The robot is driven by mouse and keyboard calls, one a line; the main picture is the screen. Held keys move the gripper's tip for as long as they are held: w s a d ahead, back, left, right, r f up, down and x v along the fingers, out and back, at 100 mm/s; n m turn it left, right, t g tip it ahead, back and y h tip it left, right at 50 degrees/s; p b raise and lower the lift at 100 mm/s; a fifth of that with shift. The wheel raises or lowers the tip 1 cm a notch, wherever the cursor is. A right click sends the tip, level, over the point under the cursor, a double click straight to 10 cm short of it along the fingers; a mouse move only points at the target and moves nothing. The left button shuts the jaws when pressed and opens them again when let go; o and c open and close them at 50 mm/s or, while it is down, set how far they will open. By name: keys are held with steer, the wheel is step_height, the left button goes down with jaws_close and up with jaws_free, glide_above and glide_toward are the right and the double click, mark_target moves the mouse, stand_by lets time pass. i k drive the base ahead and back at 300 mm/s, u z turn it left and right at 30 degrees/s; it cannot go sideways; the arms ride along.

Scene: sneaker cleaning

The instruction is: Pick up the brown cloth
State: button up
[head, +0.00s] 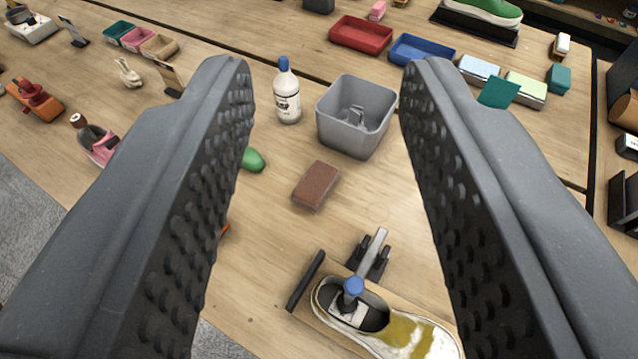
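My gripper (326,72) is open and empty, its two studded black fingers wide apart on either side of the view. A brown block-shaped piece (316,185) lies flat on the wooden table between the fingers in the picture, below and apart from them. It looks more like a sponge or folded pad; I cannot tell if it is the brown cloth. Another brown, curved item (624,110) is cut off at the right edge, in a dark holder.
A grey bin (354,118) and a white bottle with blue cap (286,92) stand behind the brown block. A stained white sneaker (390,328) sits on a stand in front. Red (361,36) and blue (421,50) trays lie farther back. A green object (253,160) is beside the left finger.

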mark_target(321, 177)
steer(key=z, duration=2.85)
steer(key=k, duration=1.3)
steer(key=u, duration=2.35)
steer(key=i, duration=0.9)
steer(key=u, duration=0.15)
